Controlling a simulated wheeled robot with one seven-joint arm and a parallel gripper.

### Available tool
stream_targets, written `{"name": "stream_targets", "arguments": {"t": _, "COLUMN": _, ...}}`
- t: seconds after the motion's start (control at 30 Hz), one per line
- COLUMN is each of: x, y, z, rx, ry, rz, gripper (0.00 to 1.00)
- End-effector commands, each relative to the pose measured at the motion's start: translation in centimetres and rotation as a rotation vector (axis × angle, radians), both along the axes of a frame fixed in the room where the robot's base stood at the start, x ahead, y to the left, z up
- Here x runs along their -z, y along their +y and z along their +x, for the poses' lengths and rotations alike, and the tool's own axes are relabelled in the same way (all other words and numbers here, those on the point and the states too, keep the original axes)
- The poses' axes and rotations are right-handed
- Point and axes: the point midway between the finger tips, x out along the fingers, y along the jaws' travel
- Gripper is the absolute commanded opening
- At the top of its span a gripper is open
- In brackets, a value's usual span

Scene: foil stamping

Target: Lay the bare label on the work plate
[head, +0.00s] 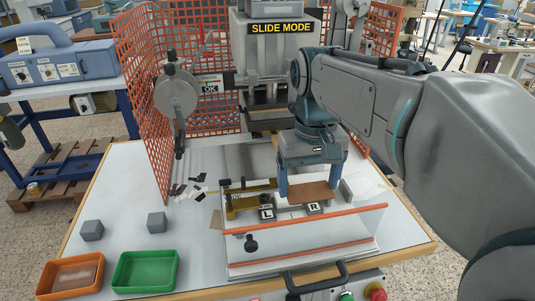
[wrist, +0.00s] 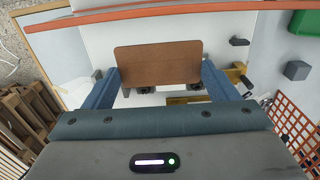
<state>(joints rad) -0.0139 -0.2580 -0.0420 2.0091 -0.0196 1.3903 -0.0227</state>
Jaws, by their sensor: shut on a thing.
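A flat brown label (head: 312,192) is held level between the two blue fingers of my gripper (head: 311,185). In the wrist view the label (wrist: 158,66) spans the gap, with a finger at each end. My gripper is shut on it, in front of the press and above the sliding work area. Blocks marked L (head: 267,214) and R (head: 314,208) sit just below and beside the label. A pale plate (head: 250,158) shows behind my gripper; I cannot tell whether it is the work plate. The label and my gripper hide part of the area below.
An orange tray (head: 96,263) with a brown piece in it and an empty green tray (head: 120,276) stand at the front left. An orange bar (head: 310,218) crosses in front, and orange mesh guards (head: 150,100) flank the press.

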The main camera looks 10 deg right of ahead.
Motion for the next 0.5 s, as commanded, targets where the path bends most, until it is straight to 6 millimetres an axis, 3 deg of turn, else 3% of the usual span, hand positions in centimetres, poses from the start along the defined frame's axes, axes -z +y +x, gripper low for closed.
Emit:
{"name": "stream_targets", "arguments": {"t": 0.3, "x": 3.6, "y": 1.0, "z": 6.0, "rx": 0.0, "ry": 0.004, "rz": 0.0, "gripper": 0.6}}
{"name": "stream_targets", "arguments": {"t": 0.5, "x": 4.8, "y": 1.3, "z": 8.0, "rx": 0.0, "ry": 0.002, "rz": 0.0, "gripper": 0.6}}
